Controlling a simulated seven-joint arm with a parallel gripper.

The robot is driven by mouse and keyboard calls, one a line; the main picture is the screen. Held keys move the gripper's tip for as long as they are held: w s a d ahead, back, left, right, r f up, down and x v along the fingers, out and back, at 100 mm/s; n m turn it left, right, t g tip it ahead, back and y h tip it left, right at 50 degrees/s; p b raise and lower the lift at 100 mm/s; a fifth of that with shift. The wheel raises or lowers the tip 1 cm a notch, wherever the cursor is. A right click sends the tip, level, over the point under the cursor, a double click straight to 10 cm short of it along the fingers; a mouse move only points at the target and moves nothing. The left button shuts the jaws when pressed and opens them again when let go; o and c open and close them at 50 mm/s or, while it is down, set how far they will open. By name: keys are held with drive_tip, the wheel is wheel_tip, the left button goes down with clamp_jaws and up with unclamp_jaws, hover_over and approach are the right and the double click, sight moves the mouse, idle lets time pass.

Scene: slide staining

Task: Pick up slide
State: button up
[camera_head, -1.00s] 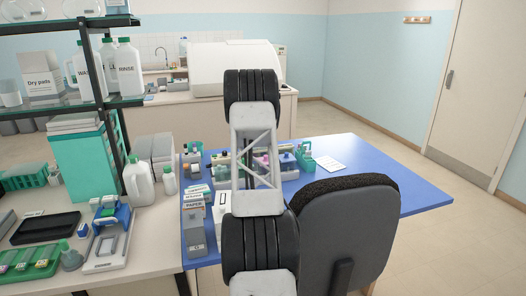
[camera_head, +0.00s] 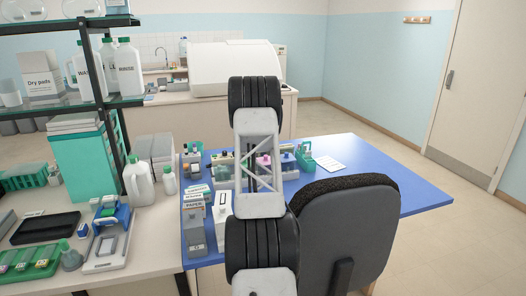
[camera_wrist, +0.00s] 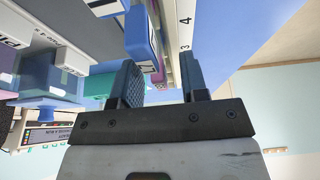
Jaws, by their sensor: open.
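I cannot clearly make out a slide in either view. My gripper (camera_wrist: 160,62) is open in the wrist view, with its two dark fingers apart and nothing clearly held between them. A pale strip marked with numbers (camera_wrist: 183,22) runs up just beyond the right finger. A blue block (camera_wrist: 139,32) with a white label lies beyond the left finger. In the head view my arm covers the gripper and part of the staining things on the blue table (camera_head: 365,168).
A grey chair (camera_head: 345,235) stands at the table's front right. A paper box (camera_head: 194,222) and a white box (camera_head: 222,220) stand left of my arm. A green rack (camera_head: 304,158) is at the back. The table's right side is clear.

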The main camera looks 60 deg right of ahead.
idle(0.4)
clamp_jaws()
drive_tip(key=shift+r, duration=0.1)
drive_tip(key=shift+r, duration=4.95)
